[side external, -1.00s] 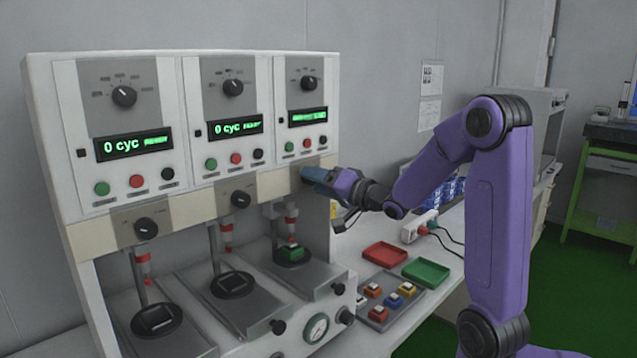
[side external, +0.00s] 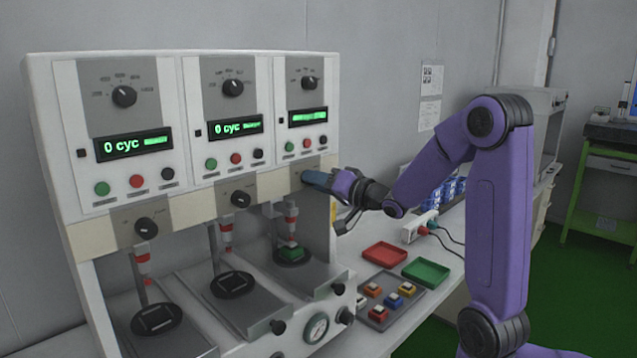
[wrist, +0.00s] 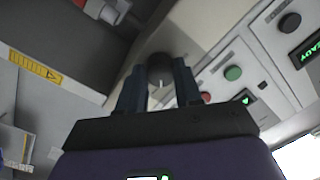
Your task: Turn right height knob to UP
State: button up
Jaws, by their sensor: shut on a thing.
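The right height knob (wrist: 160,70) is a dark round knob with a white pointer line, on the beige strip of the test machine. In the wrist view it sits between the two fingers of my gripper (wrist: 158,84), which is shut on it. In the side view my gripper (side external: 318,178) reaches the right station's strip from the right and hides the knob. The UP label cannot be made out. The middle height knob (side external: 241,199) and left height knob (side external: 146,229) show on the same strip.
Above the strip are displays, buttons and upper dials (side external: 309,84). Below, a green-topped switch (side external: 291,252) sits under the right station's red-tipped plunger. A red tray (side external: 384,256), a green tray (side external: 434,268) and a tray of several coloured switches (side external: 389,300) lie on the bench.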

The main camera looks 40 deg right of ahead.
jog(key=n+h, duration=0.1)
jog(key=n, duration=0.9)
jog(key=n+h, duration=0.1)
jog(key=n, duration=1)
jog(key=shift+r+g, duration=0.1)
jog(key=shift+g, duration=0.3)
dwell(0.3)
jog(key=o, duration=1)
jog(key=shift+o, duration=0.2)
jog(key=shift+s+r, duration=0.1)
jog(key=s, duration=1.1)
jog(key=shift+s+a+r, duration=0.25)
jog(key=shift+s+r, duration=0.1)
jog(key=shift+s, duration=0.05)
